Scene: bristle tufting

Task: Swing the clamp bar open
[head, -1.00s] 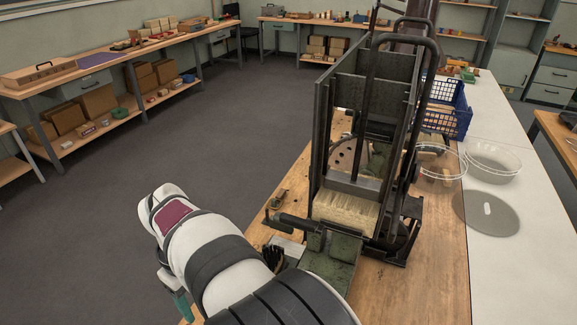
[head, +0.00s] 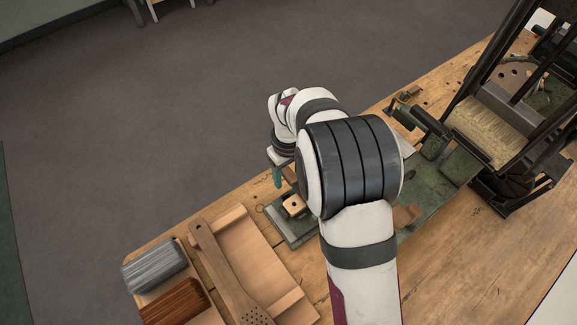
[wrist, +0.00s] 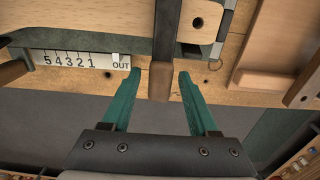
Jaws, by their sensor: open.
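The clamp bar (wrist: 166,35) is a dark flat bar in the wrist view, running from the top edge down to a brown grip end (wrist: 160,82). My gripper (wrist: 160,74) is open, with one teal finger on each side of the grip. Gaps show on both sides, so neither finger appears to touch it. Beside the bar is a pale wooden block (wrist: 200,18) with a round hole. The block also shows in the head view (head: 294,205), on a green metal base (head: 290,232). My arm hides most of the bar there.
A scale plate (wrist: 75,60) marked 5 4 3 2 1 OUT lies left of the grip. A wooden tray (head: 250,250), a paddle (head: 222,265) and brush blocks (head: 155,268) sit at the front left. The tall black-framed machine (head: 500,110) stands at right. Open floor lies beyond the bench edge.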

